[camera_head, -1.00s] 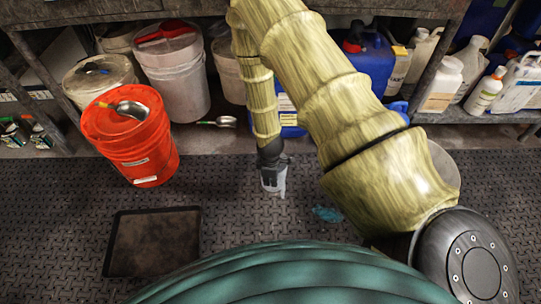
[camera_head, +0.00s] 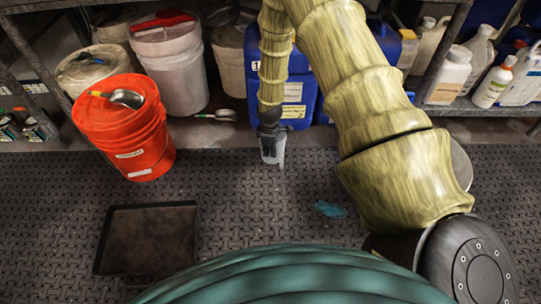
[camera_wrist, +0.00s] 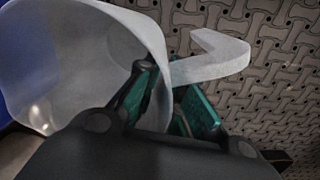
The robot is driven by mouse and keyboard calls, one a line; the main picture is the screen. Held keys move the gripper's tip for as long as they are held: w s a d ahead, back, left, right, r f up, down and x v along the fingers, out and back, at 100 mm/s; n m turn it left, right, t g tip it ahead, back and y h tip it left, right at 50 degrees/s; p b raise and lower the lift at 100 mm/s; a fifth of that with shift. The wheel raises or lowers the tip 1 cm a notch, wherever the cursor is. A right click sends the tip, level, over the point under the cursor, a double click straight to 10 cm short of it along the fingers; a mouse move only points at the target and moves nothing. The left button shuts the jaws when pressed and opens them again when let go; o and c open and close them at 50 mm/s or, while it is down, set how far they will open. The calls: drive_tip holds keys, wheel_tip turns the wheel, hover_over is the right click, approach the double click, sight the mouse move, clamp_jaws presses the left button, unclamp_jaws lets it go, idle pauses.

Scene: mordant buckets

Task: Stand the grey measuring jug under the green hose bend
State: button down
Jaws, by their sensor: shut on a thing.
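My gripper (camera_head: 268,132) is shut on the grey measuring jug (camera_head: 273,150), holding it in front of the blue containers under the shelf. In the wrist view the jug (camera_wrist: 60,60) is pale, translucent and tilted in the picture, with its open mouth at the left. Its hooked handle (camera_wrist: 215,62) points right. The green finger pads of my gripper (camera_wrist: 172,108) are at the jug's wall by the handle. I cannot tell whether the jug touches the floor. I cannot pick out the green hose bend in either view.
Blue containers (camera_head: 297,85) stand close behind the jug. An orange bucket (camera_head: 128,130) with a scoop on its lid stands left. A dark tray (camera_head: 148,238) and a teal crumpled thing (camera_head: 330,209) lie on the floor. A metal scoop (camera_head: 222,115) lies on the low ledge.

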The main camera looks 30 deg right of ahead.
wheel_tip(320, 180, down, 2)
drive_tip(key=shift+f+b, duration=0.2)
drive_tip(key=shift+b, duration=0.45)
drive_tip(key=c, duration=1.5)
unclamp_jaws()
drive_tip(key=shift+c, duration=0.2)
wheel_tip(320, 180, up, 12)
drive_tip(key=p, duration=0.7)
drive_tip(key=s+a+f+m+y, duration=0.1)
drive_tip(key=s+a+f+m, duration=0.1)
drive_tip(key=s+a+f, duration=0.35)
drive_tip(key=s+a+f+m, duration=0.2)
drive_tip(key=s+a, duration=0.4)
drive_tip(key=s, duration=0.5)
drive_tip(key=s+a+m, duration=0.2)
drive_tip(key=s+m, duration=0.1)
drive_tip(key=s, duration=0.6)
drive_tip(key=s+a+m, duration=0.3)
drive_tip(key=s, duration=0.7)
drive_tip(key=shift+s+a+r+h, duration=0.2)
drive_tip(key=shift+s+a+h, duration=0.05)
drive_tip(key=shift+s+h, duration=0.05)
